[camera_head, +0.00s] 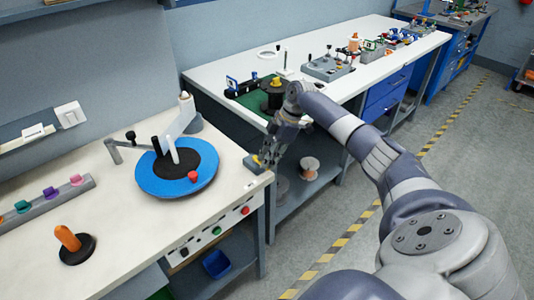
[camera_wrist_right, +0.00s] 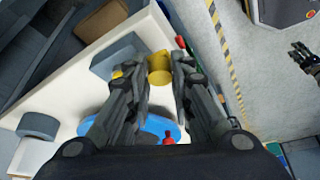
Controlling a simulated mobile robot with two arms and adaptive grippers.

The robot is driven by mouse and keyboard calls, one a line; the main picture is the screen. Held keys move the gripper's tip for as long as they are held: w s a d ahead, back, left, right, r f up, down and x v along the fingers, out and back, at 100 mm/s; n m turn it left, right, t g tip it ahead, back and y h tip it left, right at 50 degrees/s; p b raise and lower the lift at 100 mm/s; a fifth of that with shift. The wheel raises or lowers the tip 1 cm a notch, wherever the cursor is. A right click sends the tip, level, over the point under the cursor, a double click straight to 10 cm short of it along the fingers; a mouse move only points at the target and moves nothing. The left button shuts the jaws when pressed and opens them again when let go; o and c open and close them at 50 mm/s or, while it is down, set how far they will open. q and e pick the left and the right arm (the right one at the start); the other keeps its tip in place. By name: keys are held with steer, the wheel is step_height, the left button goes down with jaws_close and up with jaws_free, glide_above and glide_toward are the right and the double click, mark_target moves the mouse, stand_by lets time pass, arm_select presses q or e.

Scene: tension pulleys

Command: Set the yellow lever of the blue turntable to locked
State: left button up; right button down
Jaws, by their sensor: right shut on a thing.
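The blue turntable (camera_head: 150,183) lies on the near white bench. It has a black centre, an upright white post and a red knob (camera_head: 193,176). It also shows in the right wrist view (camera_wrist_right: 155,125). The yellow lever (camera_wrist_right: 159,66) shows there between my right fingertips (camera_wrist_right: 160,75), by a grey block (camera_wrist_right: 118,55). In the head view a bit of yellow (camera_head: 253,160) shows at the bench corner beside my right gripper (camera_head: 266,163). The right gripper is shut on the lever. A small dark gripper, likely my left (camera_wrist_right: 304,58), is over the floor; its jaws are unclear.
An orange peg (camera_head: 67,238) and a rack of coloured knobs (camera_head: 45,205) stand left. A button panel (camera_head: 215,229) lines the bench front. Another bench (camera_head: 215,75) with fixtures is behind; the floor at right is clear.

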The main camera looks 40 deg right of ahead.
stand_by(0.5)
steer(key=c, duration=1.4)
jaws_free()
steer(key=shift+d+r, duration=0.1)
steer(key=v, duration=1.1)
steer(key=shift+d+r, duration=0.2)
steer(key=shift+r, duration=0.15)
steer(key=shift+f, duration=0.1)
